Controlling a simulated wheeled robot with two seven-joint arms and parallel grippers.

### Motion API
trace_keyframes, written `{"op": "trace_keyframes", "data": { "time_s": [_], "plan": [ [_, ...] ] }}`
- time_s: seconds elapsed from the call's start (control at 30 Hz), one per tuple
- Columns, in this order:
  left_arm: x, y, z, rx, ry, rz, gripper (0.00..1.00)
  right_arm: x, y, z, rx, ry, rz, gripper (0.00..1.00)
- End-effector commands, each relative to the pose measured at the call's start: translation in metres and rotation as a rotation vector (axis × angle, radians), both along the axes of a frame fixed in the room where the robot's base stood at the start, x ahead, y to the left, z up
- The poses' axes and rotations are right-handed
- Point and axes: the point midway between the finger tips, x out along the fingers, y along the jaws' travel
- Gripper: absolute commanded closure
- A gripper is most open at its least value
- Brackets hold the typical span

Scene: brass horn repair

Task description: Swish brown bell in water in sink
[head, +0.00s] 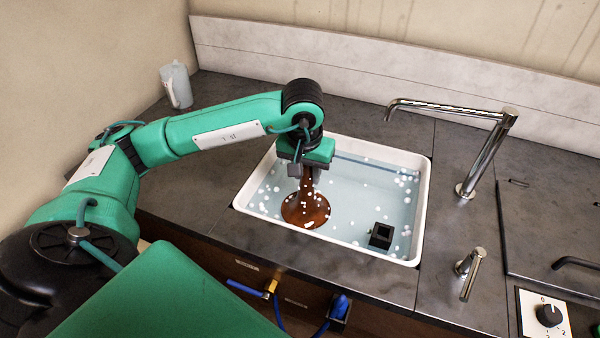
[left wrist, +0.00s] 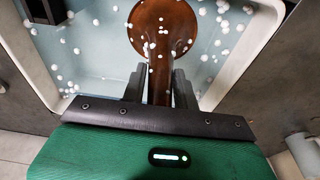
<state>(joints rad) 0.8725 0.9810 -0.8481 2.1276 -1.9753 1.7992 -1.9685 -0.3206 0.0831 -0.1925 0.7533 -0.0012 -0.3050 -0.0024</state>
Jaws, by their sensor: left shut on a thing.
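The brown bell (head: 305,208) is in the sink (head: 424,205), its wide round end down at the pale blue water (head: 350,200) and its narrow neck up. My left gripper (head: 304,168) is above it, pointing down, shut on the neck. In the left wrist view the bell (left wrist: 163,30) runs between the two fingers (left wrist: 160,88) to its flared end, with white specks over it. White specks dot the water around it. How deep the bell sits is hard to tell. My right gripper is not in view.
A small black block (head: 381,236) is in the sink's near right part. A tall chrome faucet (head: 485,150) stands right of the sink, with a short chrome handle (head: 469,272) nearer. Dark counter around the sink is mostly clear.

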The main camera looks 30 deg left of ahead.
Motion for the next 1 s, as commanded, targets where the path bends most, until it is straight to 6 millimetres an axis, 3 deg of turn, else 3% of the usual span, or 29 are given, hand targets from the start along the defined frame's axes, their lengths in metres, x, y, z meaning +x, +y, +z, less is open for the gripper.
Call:
{"op": "trace_keyframes", "data": {
  "time_s": [1.0],
  "plan": [
    [0.000,0.001,0.125,0.000,-0.002,0.000,1.00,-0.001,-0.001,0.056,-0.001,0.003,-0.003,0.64]
  ]
}}
